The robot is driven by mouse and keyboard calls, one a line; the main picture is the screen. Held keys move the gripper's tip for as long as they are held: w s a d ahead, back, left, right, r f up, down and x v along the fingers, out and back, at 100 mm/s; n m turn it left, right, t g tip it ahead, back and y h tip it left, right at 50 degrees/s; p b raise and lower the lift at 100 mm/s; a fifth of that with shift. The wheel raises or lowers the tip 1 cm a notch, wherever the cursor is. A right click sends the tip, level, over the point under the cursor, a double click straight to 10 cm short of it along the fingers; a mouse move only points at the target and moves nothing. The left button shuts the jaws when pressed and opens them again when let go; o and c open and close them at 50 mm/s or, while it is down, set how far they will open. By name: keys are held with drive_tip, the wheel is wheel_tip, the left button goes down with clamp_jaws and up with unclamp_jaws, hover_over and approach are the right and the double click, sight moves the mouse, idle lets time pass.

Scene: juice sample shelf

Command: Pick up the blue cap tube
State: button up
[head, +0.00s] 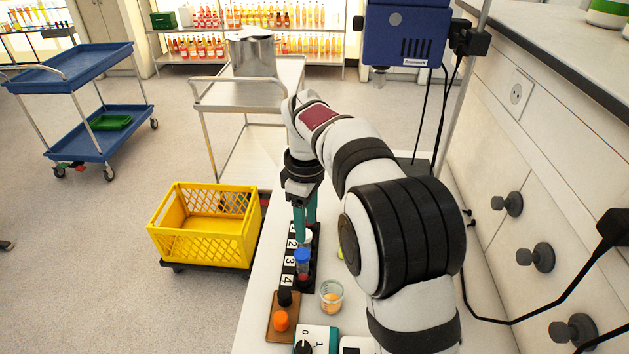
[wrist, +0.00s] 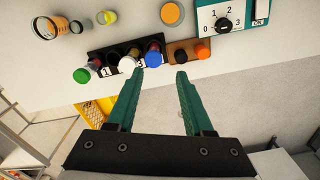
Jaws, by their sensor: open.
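The blue cap tube (head: 302,258) stands in a black rack (head: 289,263) with numbered slots, near the slot marked 3, in the head view. In the wrist view its blue cap (wrist: 153,58) lies just beyond my fingertips, roughly between them and nearer the left one. My gripper (head: 304,232) points down over the rack with teal fingers. In the wrist view the gripper (wrist: 160,72) is open and empty, its fingers apart. Other tubes stand in the same rack, including one with a green cap (wrist: 82,75). My arm hides part of the far end of the rack in the head view.
A brown block (head: 282,308) with an orange cap (head: 281,321) and a black one sits close to the rack. A beaker of orange liquid (head: 331,297) and a dial device (wrist: 228,22) are near. A yellow crate (head: 203,226) stands left, below the bench.

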sight(302, 265)
drive_tip(key=f, duration=0.1)
drive_tip(key=w+a+f+n, duration=0.1)
drive_tip(key=shift+w+a+f, duration=0.25)
drive_tip(key=shift+f, duration=0.15)
wheel_tip(302, 265, down, 14)
drive_tip(key=shift+f, duration=0.15)
clamp_jaws()
